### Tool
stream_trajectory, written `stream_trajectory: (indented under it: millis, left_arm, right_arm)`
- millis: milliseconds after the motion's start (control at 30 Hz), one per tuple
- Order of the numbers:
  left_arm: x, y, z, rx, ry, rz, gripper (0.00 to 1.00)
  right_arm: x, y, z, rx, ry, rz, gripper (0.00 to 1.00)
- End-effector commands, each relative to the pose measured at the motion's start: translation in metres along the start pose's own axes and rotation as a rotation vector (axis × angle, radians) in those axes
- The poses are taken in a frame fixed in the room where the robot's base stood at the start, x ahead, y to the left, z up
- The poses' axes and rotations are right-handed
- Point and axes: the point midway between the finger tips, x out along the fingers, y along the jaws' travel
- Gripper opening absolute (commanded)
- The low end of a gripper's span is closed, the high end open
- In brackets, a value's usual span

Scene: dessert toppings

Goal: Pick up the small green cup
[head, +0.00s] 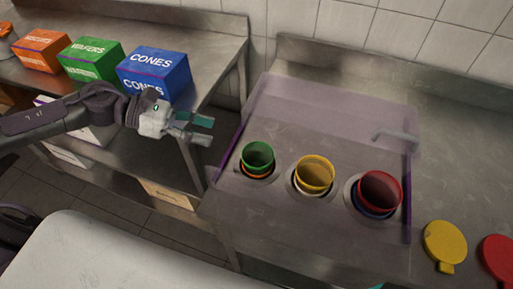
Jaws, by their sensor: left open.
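The small green cup (257,156) sits in the leftmost round hole of the steel counter, at the top of a stack with an orange rim (257,177) under it. My left gripper (212,131) is open and empty, up and to the left of the green cup and apart from it.
A yellow cup (315,174) and a red cup (380,191) stand in holes to the right. A clear purple-edged guard (408,190) surrounds the cups. Yellow (445,243) and red (500,258) lids lie at right. A blue cones box (154,73) stands behind my left arm.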

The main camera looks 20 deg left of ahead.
Motion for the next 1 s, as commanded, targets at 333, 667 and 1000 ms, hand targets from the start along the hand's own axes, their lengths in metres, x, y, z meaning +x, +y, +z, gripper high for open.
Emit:
stream_trajectory:
  millis: [333, 667, 1000]
  left_arm:
    - [0.053, -0.003, 0.005, 0.012, -0.002, -0.009, 0.49]
    - [0.087, -0.002, 0.001, 0.007, 0.003, -0.007, 0.49]
    - [0.132, 0.001, -0.001, 0.006, 0.003, -0.006, 0.49]
  right_arm:
    - [-0.02, 0.002, 0.014, -0.005, -0.022, 0.001, 0.0]
    - [-0.03, 0.008, 0.02, -0.008, -0.034, 0.009, 0.0]
    - [-0.051, 0.007, 0.003, -0.007, -0.01, 0.008, 0.0]
